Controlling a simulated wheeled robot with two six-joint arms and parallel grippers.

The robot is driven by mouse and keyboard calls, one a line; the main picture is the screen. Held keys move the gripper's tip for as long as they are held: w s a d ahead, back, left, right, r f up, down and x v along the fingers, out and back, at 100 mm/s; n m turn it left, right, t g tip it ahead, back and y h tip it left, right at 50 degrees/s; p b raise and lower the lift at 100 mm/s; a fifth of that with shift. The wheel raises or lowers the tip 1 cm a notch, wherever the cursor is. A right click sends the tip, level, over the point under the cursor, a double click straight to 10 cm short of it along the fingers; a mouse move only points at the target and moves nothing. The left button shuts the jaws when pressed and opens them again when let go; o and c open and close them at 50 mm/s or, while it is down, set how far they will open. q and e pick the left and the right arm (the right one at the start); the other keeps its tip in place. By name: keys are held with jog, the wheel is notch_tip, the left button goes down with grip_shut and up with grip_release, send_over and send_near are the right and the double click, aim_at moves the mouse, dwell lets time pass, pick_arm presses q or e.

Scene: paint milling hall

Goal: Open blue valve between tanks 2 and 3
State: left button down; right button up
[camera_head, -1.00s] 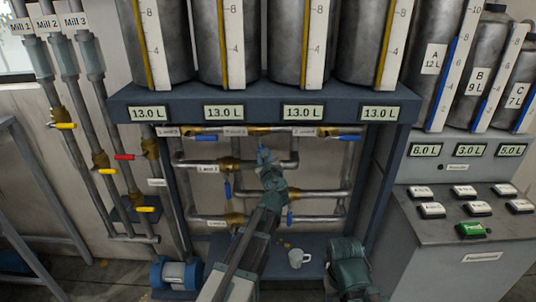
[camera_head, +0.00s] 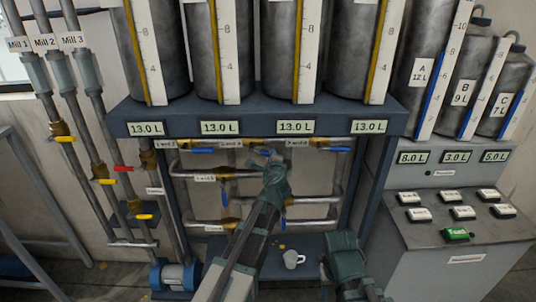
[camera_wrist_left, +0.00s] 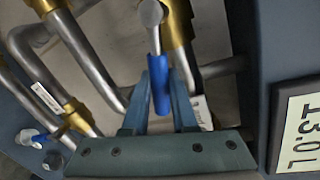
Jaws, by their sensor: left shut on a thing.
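The tank rack shows several tanks, each over a 13.0 L display. The middle valve in the top pipe row has a blue handle (camera_wrist_left: 160,88), and my left gripper (camera_head: 271,157) is at it. In the left wrist view the fingers are shut around the handle, its round pivot above them beside a brass valve body (camera_wrist_left: 180,22). The handle looks roughly in line with the pipe. In the head view the gripper mostly hides this handle. My right arm shows at the lower right (camera_head: 343,262); its fingers are hidden.
Other blue handles (camera_head: 202,150) (camera_head: 338,150) flank the valve in the top row. Lower pipes carry blue handles hanging down (camera_head: 225,199). A white mug (camera_head: 292,260) stands on the shelf below. A button console (camera_head: 455,235) stands right; mill pipes (camera_head: 97,120) run left.

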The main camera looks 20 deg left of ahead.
pick_arm(q)
jog(key=shift+d+r+n+h+p, duration=0.15)
jog(key=shift+r+n+h+p, duration=0.35)
jog(key=shift+r+n+p, duration=0.75)
jog(key=shift+f+n+b, duration=0.1)
jog(key=shift+n+b, duration=0.15)
jog(key=shift+b, duration=0.05)
jog(key=c, duration=0.7)
grip_release()
jog(key=p+v, duration=0.2)
jog(key=v, duration=1.1)
jog(key=shift+s+p, duration=0.35)
jog(key=shift+s, duration=0.05)
jog(key=shift+f, duration=0.15)
